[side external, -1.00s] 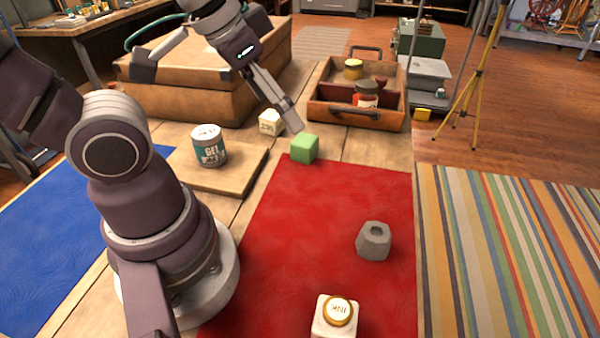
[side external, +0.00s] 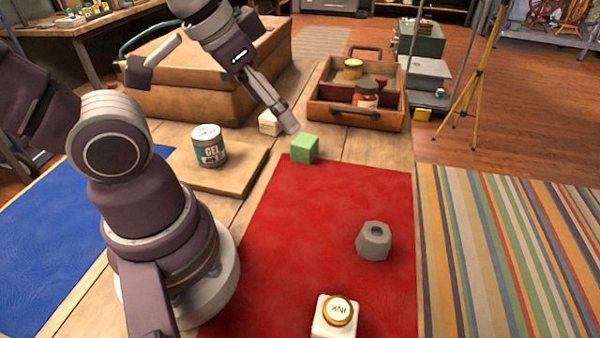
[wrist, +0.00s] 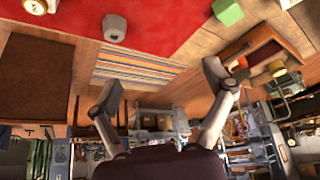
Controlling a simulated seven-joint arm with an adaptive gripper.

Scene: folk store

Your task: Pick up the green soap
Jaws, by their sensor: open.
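The green soap (side external: 304,149) is a small green block at the far edge of the red mat (side external: 330,215). It also shows at the top right of the wrist view (wrist: 228,11). My gripper (side external: 291,129) is just beside and above the soap's upper left in the side view, apart from it as far as I can tell. In the wrist view my gripper (wrist: 165,95) has its two fingers spread wide with nothing between them. The soap lies outside the fingers there, beyond the right one.
A cream block (side external: 269,123) stands close behind my gripper. A wooden tray (side external: 378,119) with jars is at the back right. A gel can (side external: 209,146) stands on a board at left. A grey hexagonal piece (side external: 373,241) and an ink bottle (side external: 335,318) are on the mat.

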